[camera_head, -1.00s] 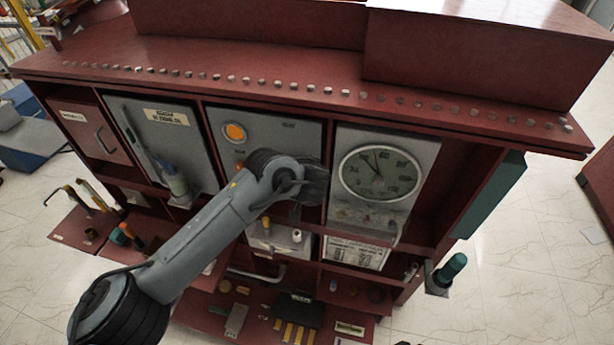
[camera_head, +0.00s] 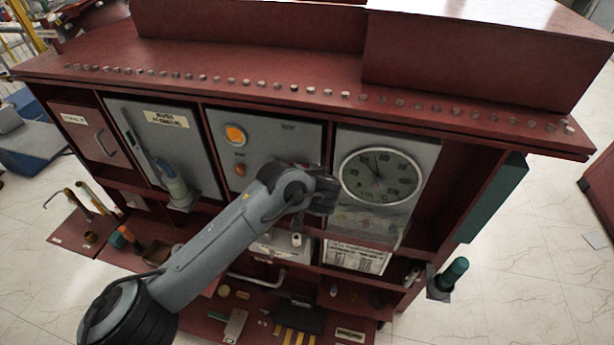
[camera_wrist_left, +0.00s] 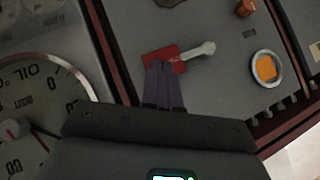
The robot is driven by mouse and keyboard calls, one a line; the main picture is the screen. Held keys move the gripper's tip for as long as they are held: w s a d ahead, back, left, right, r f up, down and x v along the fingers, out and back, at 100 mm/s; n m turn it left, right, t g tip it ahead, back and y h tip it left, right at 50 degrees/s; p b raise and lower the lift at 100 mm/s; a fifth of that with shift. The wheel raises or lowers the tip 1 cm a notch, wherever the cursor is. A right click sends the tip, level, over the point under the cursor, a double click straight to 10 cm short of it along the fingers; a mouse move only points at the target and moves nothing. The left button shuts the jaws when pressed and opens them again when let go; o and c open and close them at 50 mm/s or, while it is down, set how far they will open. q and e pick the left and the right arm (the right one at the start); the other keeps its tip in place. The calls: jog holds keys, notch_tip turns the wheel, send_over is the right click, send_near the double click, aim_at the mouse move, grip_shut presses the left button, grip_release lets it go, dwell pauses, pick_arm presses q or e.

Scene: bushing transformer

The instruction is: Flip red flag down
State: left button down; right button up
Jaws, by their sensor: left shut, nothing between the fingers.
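A small red flag (camera_wrist_left: 160,57) sits on a grey panel in the left wrist view, with a pale lever-like piece (camera_wrist_left: 197,50) reaching out from its right side. My left gripper (camera_wrist_left: 160,66) is shut with its fingers together; the fingertips overlap the lower part of the flag. I cannot tell if they touch it. In the head view my left gripper (camera_head: 325,194) is in front of the right edge of the lamp panel (camera_head: 292,140), beside the gauge, and the flag is hidden behind it. My right gripper is not in view.
A round gauge (camera_head: 381,175) is just right of the gripper, and it also shows in the left wrist view (camera_wrist_left: 35,110). An orange lamp (camera_head: 235,134) and an orange knob (camera_head: 240,170) are on the lamp panel. A red ledge (camera_head: 300,95) overhangs the panels.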

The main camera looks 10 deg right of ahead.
pick_arm(q)
jog(key=w+d+r+p+v, duration=0.1)
jog(key=r+p+v, duration=0.1)
jog(key=v, duration=1)
jog(key=shift+r, duration=0.2)
jog(key=shift+d, duration=0.1)
